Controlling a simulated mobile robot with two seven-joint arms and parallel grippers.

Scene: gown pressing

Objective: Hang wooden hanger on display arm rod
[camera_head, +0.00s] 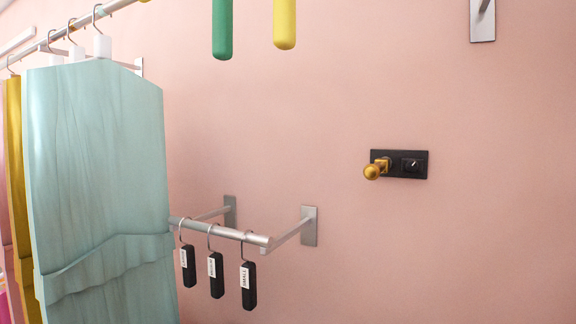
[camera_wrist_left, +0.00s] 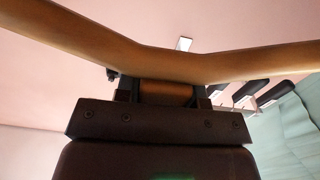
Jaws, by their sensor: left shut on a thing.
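In the left wrist view a brown wooden hanger (camera_wrist_left: 240,66) spans the upper picture, its two arms sloping away from a low middle. My left gripper (camera_wrist_left: 158,95) is shut on that middle part. The hanger's hook cannot be made out. In the head view a short silver rod (camera_head: 228,232) stands out from the wall on two brackets. Three black size tags hang from it by hooks, one of them (camera_head: 249,286) at its right end. The hanger and both grippers are outside the head view.
Pale green garments (camera_head: 100,150) hang from a higher rail (camera_head: 118,6), left of and close to the short rod. A black plate with a brass knob (camera_head: 373,171) is on the pink wall. Green (camera_head: 222,30) and yellow (camera_head: 285,25) rounded ends hang at the top. Wall space between is clear.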

